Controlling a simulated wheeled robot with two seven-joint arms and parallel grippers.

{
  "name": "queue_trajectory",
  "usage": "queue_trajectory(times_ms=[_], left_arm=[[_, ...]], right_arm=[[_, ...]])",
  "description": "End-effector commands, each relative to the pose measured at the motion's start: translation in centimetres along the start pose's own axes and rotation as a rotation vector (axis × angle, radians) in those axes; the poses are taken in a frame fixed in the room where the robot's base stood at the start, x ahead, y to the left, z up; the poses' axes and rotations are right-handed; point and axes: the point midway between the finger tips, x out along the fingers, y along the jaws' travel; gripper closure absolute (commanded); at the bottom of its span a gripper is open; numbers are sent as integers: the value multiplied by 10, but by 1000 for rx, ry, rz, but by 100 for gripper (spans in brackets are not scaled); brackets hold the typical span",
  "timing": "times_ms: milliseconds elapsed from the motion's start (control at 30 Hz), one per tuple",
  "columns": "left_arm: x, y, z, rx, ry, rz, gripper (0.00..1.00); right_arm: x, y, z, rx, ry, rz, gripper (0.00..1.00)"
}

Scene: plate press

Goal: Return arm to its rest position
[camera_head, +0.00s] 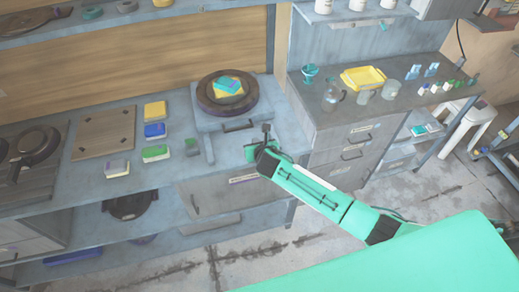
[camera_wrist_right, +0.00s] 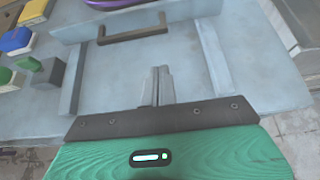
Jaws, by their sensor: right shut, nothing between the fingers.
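My right arm, in teal, comes in from the lower right of the head view. Its gripper (camera_head: 266,130) is over the counter edge, in front of the round dark plate (camera_head: 212,101) on the grey press block. In the right wrist view the right gripper (camera_wrist_right: 158,86) is shut, its fingers together and empty. Below it lies the pale grey counter surface, with the block's dark handle (camera_wrist_right: 132,29) ahead. A yellow and teal stack (camera_head: 228,88) lies on the plate. My left gripper is not in view.
Several coloured blocks, such as a blue one (camera_head: 155,130), lie left of the press. A wooden board (camera_head: 104,134) and a dark pan (camera_head: 35,146) are further left. A second counter at right holds a yellow tray (camera_head: 363,78) and glass jugs. Floor shows in front.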

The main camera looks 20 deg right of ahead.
Motion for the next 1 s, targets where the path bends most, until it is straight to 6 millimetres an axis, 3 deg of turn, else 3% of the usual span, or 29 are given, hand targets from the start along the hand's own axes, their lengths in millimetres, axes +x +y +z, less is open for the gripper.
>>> queue_trajectory(times_ms=[100, 200, 500, 767, 867, 1000], left_arm=[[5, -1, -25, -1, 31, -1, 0], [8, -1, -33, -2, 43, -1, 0], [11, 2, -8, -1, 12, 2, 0], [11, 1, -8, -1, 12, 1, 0], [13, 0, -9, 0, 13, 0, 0], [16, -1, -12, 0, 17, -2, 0]], right_arm=[[-18, 1, -2, -1, 0, 3, 100], [-32, 1, -2, 0, 0, 3, 100], [-56, 1, -2, 0, 2, 3, 100], [-57, 1, -2, 4, 4, 1, 100], [-52, -2, -16, 54, 23, -2, 100], [-34, -16, -71, 271, 104, -28, 100]])
